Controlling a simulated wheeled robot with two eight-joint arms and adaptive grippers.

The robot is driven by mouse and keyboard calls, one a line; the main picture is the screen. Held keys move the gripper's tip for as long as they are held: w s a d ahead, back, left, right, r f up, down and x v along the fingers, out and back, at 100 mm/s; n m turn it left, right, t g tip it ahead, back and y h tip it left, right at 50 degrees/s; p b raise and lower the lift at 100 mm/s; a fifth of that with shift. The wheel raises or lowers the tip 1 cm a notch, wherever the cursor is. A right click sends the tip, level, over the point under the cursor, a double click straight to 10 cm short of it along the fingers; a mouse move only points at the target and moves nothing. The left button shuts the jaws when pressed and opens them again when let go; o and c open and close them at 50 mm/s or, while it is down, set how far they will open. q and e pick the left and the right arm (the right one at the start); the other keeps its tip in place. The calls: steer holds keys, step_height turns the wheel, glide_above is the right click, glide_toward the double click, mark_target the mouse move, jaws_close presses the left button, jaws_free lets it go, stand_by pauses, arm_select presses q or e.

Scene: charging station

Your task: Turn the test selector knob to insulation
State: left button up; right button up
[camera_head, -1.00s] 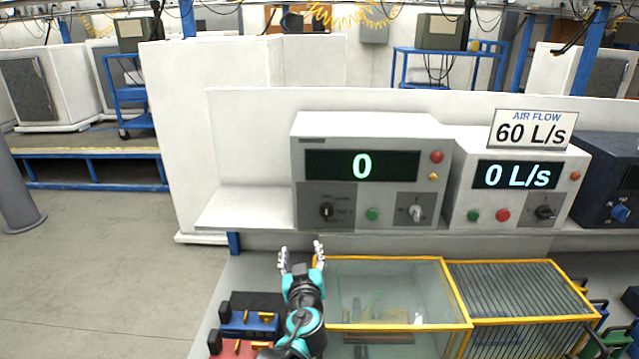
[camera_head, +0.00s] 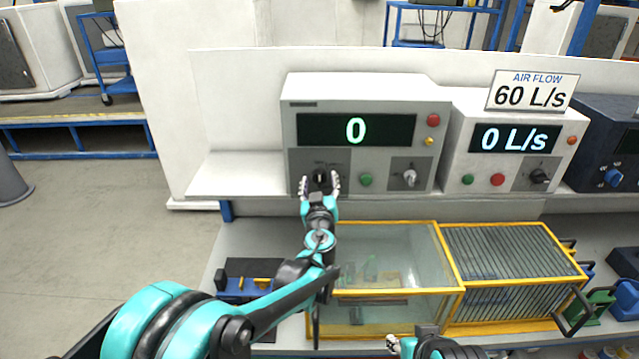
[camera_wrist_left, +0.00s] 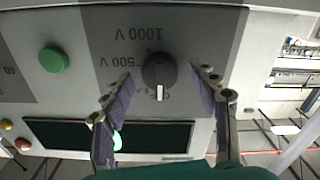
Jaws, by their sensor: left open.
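The tester (camera_head: 365,95) is a light grey box on the shelf, its display reading 0. My left gripper (camera_head: 320,182) is open in front of its left black knob. In the left wrist view, which is upside down, this black knob (camera_wrist_left: 159,70) lies between the spread fingertips (camera_wrist_left: 162,75), with a gap on both sides. Its white mark points down in that picture; 500 V and 1000 V labels are beside it. A second, silver-grey knob (camera_head: 410,177) is on the tester's right panel, its labels too small to read. My right gripper (camera_head: 408,346) shows partly at the bottom edge.
A green button (camera_head: 366,180) sits between the two knobs; it also shows in the wrist view (camera_wrist_left: 53,60). Red and yellow buttons are above right. An air flow unit (camera_head: 455,150) reading 0 L/s stands to the right. A yellow-framed glass box (camera_head: 440,255) is below the shelf.

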arm_select(q)
steer(key=c, duration=1.2)
steer(key=shift+o, duration=0.2)
steer(key=shift+m, duration=0.3)
steer(key=m, duration=0.4)
steer(key=shift+m, duration=0.3)
steer(key=m, duration=0.4)
steer(key=shift+b, duration=0.4)
steer(key=m, duration=0.5)
steer(key=shift+d+m, duration=0.1)
steer(key=shift+m, duration=0.3)
steer(key=m, duration=0.4)
steer(key=shift+f+m, duration=0.1)
steer(key=shift+m, duration=0.3)
